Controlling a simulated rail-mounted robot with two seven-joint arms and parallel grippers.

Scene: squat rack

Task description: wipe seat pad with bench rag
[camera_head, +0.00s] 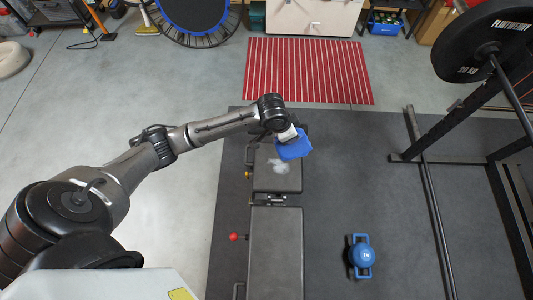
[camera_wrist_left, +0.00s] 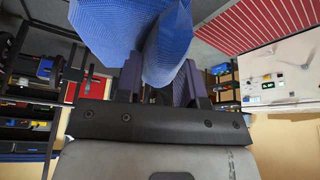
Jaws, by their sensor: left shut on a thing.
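The blue bench rag (camera_head: 294,145) hangs from my left gripper (camera_head: 289,134) in the head view. The gripper is shut on the rag; the rag also fills the top of the left wrist view (camera_wrist_left: 125,30), in front of the fingers (camera_wrist_left: 162,82). The seat pad (camera_head: 262,182) is the short dark pad at the far end of the bench, with a whitish smudge (camera_head: 280,167) on it. The rag is over the pad's far right corner; whether it touches the pad I cannot tell. My right gripper is not in view.
The longer bench pad (camera_head: 275,255) lies nearer, with a red knob (camera_head: 233,237) at its left. The rack (camera_head: 455,125) with a weight plate (camera_head: 480,42) is at far right. A red striped rug (camera_head: 308,70) lies beyond.

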